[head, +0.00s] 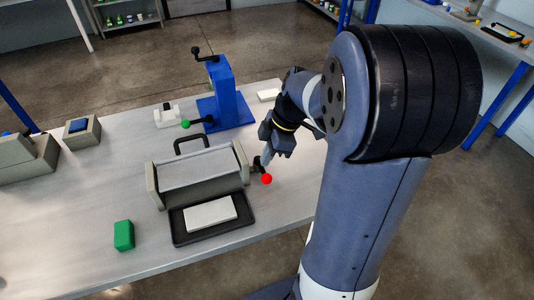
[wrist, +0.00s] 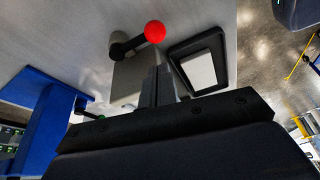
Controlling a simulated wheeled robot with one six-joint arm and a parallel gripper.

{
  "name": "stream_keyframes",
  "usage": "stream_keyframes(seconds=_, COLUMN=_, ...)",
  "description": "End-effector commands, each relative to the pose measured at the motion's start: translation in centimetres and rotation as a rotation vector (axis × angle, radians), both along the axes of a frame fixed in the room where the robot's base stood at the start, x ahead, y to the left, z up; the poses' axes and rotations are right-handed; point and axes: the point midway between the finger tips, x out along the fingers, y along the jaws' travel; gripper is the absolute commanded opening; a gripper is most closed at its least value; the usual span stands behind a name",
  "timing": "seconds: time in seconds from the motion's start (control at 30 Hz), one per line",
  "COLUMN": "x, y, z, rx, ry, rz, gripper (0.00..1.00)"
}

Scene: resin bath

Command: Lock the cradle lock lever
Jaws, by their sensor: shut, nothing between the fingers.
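The cradle (head: 240,165) is a grey trough with beige end plates on the table. A black lever with a red ball knob (head: 266,179) sits at its right end; the knob points toward the front of the table. In the wrist view the red knob (wrist: 155,32) and its black arm (wrist: 132,43) show just beyond my fingertips. My gripper (head: 266,158) is shut and empty, pointing down beside the cradle's right end plate, close to the lever. In the wrist view its fingers (wrist: 157,82) are together; I cannot tell whether they touch the lever.
A black tray (head: 180,239) with a white slab lies in front of the cradle. A blue stand (head: 232,95) with a green-knobbed lever (head: 186,124) stands behind. A green block (head: 124,236) and grey blocks (head: 45,160) are to the left.

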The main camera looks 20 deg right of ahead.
Motion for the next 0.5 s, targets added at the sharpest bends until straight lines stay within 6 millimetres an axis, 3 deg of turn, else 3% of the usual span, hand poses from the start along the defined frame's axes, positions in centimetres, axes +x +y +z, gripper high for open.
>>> stream_keyframes(seconds=0.23, x=0.2, y=1.6, z=-4.3, rx=0.001, ry=0.005, rz=0.001, gripper=0.00)
stream_keyframes(seconds=0.5, x=0.4, y=2.4, z=-6.4, rx=0.000, ry=0.001, rz=0.001, gripper=0.00)
